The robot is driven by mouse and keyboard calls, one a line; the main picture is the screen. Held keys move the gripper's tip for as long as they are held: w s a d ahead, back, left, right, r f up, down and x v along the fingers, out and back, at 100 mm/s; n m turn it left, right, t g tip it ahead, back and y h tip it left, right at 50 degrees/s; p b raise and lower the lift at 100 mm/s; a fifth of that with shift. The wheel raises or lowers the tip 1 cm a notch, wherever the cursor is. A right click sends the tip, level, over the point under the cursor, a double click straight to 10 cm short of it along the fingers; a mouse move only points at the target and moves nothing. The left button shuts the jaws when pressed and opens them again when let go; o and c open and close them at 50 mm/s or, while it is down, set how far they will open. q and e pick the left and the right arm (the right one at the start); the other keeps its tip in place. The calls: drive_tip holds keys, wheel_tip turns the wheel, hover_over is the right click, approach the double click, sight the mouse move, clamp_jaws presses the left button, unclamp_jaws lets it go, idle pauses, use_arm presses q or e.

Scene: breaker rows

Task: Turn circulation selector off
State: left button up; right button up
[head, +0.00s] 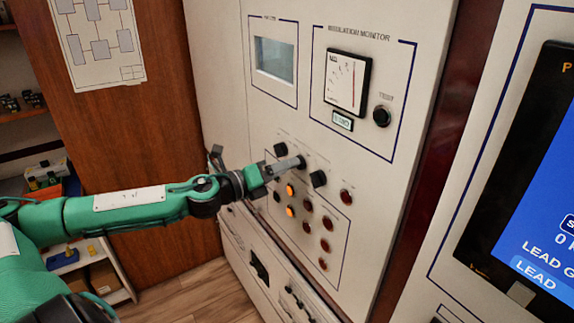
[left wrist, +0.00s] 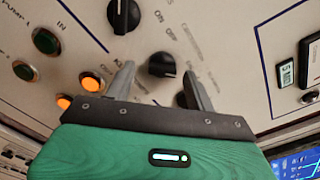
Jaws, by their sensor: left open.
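In the left wrist view, a round black knob (left wrist: 162,64) lies between the spread fingers of my left gripper (left wrist: 160,80), beneath "ON" and "OFF" marks. I see no finger clearly touching it. A larger knob (left wrist: 123,14) stands above; a third dark knob is partly hidden behind the right finger. The selector's name label is too blurred to read.
Two lit orange lamps (head: 290,200) and several dark red lamps (head: 326,223) sit close below the knobs. A meter (head: 347,83) and a black button (head: 381,116) are higher up. A blue screen (head: 525,215) stands at right, shelves (head: 100,270) at left.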

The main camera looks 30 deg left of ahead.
use_arm(q)
drive_tip(key=shift+w+d+r+p, duration=0.1)
drive_tip(key=shift+w+d+p, duration=0.25)
drive_tip(key=shift+w, duration=0.15)
drive_tip(key=shift+d, duration=0.1)
drive_tip(key=c, duration=1)
